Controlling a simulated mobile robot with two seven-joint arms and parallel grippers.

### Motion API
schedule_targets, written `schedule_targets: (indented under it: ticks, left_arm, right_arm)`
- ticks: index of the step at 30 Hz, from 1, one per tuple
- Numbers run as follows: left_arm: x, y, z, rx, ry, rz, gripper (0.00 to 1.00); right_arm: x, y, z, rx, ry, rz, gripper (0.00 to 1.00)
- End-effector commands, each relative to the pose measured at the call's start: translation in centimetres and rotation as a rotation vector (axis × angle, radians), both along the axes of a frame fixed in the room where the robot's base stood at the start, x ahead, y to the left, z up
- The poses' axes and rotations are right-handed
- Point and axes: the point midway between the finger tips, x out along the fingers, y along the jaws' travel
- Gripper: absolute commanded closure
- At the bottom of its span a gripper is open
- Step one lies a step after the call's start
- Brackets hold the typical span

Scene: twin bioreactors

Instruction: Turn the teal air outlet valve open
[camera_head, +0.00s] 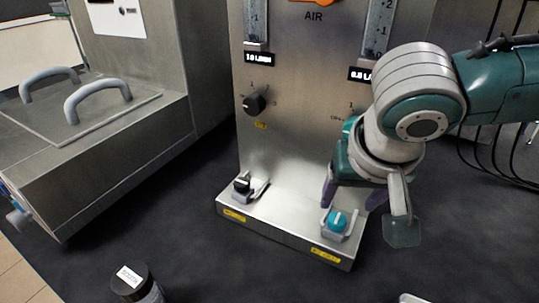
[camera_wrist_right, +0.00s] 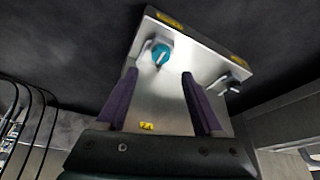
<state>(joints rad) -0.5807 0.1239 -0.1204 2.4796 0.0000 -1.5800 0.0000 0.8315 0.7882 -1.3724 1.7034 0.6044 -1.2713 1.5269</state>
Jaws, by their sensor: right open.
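The teal valve (camera_head: 337,222) sits at the right end of the low metal ledge at the foot of the steel panel. It also shows in the right wrist view (camera_wrist_right: 160,55), ahead of and between the finger tips. My right gripper (camera_head: 352,197) is open and empty, with its purple fingers just above and behind the valve; I see no contact. The fingers also show spread apart in the right wrist view (camera_wrist_right: 159,75). My left gripper is out of view.
A black valve (camera_head: 243,184) stands at the left end of the ledge (camera_head: 285,232). A black knob (camera_head: 255,102) is on the panel above it. A metal box with two handles (camera_head: 98,95) stands left. A dark-capped bottle (camera_head: 133,281) is at the front. Cables hang at right.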

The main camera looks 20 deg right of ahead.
Motion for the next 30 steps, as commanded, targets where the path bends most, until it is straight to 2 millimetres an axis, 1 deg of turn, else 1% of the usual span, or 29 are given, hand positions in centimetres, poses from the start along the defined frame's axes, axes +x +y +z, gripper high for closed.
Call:
schedule_targets:
  ticks: [1, 6, 12, 17, 25, 30]
  left_arm:
    - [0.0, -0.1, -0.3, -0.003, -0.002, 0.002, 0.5]
    - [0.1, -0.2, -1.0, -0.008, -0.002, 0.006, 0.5]
    - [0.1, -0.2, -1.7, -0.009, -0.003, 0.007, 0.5]
    - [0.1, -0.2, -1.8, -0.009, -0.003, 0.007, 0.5]
    - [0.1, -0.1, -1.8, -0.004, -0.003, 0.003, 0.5]
    - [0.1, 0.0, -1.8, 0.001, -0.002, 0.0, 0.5]
  right_arm:
    - [0.3, -0.2, -1.0, -0.002, 0.001, -0.001, 0.31]
    - [1.4, -0.7, -4.0, -0.001, 0.001, 0.001, 0.31]
    - [2.3, -1.1, -6.4, -0.001, 0.001, 0.003, 0.31]
    - [2.6, -1.2, -7.1, 0.0, 0.0, 0.003, 0.31]
    - [2.6, -1.2, -7.1, 0.0, -0.001, 0.004, 0.31]
    - [2.6, -1.2, -7.1, 0.0, -0.001, 0.004, 0.5]
